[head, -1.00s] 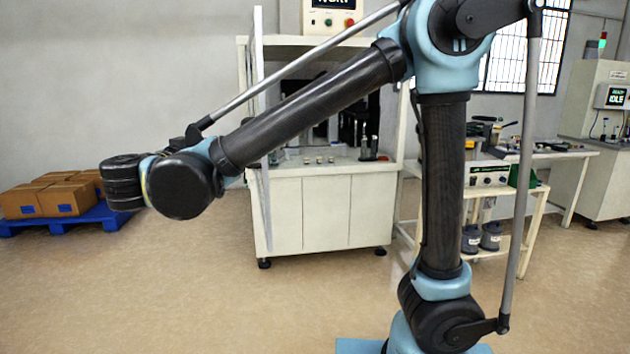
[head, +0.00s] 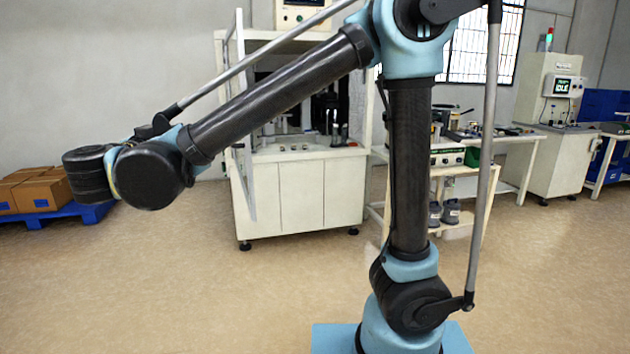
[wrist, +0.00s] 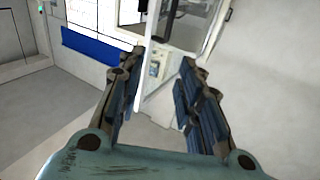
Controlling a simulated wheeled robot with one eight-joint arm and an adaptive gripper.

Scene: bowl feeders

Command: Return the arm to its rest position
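My arm stands over the floor in the head view, its upper part raised and its forearm reaching down to the left. The arm's end shows at the left, but the gripper fingers are not visible there. In the wrist view, my gripper (wrist: 158,95) has its two fingers apart with a clear gap between them. Nothing is held between the fingers. Beyond them are a white machine frame and the floor, well away from the fingertips.
A white machine cabinet (head: 305,195) stands behind my arm. Brown boxes (head: 38,190) rest on a blue pallet (head: 60,214) at the left. A white workbench (head: 522,150) and an idle-screen machine (head: 548,100) stand at the right. The foreground floor (head: 180,290) is clear.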

